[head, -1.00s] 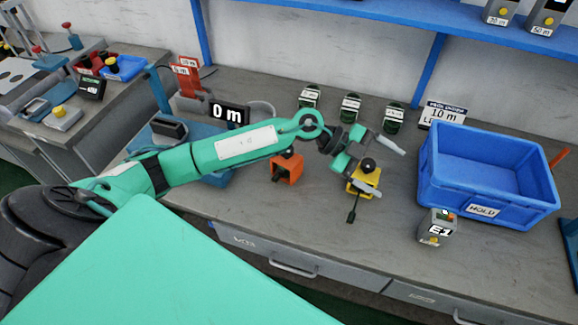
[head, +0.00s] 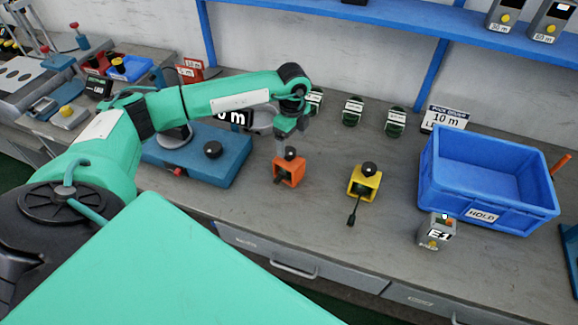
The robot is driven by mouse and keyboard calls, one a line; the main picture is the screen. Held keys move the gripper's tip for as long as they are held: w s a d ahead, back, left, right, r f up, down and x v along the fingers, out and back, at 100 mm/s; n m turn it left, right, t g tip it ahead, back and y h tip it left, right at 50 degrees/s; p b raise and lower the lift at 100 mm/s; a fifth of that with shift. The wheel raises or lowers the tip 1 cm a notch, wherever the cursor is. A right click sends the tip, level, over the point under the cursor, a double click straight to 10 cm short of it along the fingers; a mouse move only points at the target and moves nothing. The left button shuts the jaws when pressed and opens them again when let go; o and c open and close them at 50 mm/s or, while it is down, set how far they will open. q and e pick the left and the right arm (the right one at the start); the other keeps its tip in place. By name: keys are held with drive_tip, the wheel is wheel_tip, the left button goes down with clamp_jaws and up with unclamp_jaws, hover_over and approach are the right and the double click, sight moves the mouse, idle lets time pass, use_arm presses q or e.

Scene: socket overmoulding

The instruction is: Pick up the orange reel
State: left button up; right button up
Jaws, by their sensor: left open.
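The orange reel (head: 288,173), a small orange block-like body with a dark opening and a black knob on top, stands on the grey bench near the middle of the head view. My left gripper (head: 291,143) points down just above and behind it. The gripper is open, and one finger shows close to the black knob. I cannot tell whether it touches the knob. My right gripper is not in view.
A yellow unit (head: 364,184) with a black knob and a dark lead stands to the right. Further right are a blue HOLD crate (head: 487,210) and a grey E1 box (head: 436,232). A blue base unit (head: 215,165) lies left. Several dark green items line the back.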

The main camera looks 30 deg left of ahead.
sight(289, 151)
use_arm(q)
wheel_tip(289, 151, down, 3)
drive_tip(key=shift+r, duration=0.2)
drive_tip(key=f+p, duration=0.1)
drive_tip(key=f, duration=0.1)
drive_tip(key=a+f+p, duration=0.1)
drive_tip(key=f, duration=0.1)
drive_tip(key=shift+s+f, duration=0.1)
drive_tip(key=shift+s, duration=0.05)
drive_tip(key=shift+d+f, duration=0.1)
drive_tip(key=shift+f, duration=0.45)
drive_tip(key=c, duration=1.4)
drive_tip(key=shift+c, duration=0.9)
drive_tip(key=shift+r, duration=0.15)
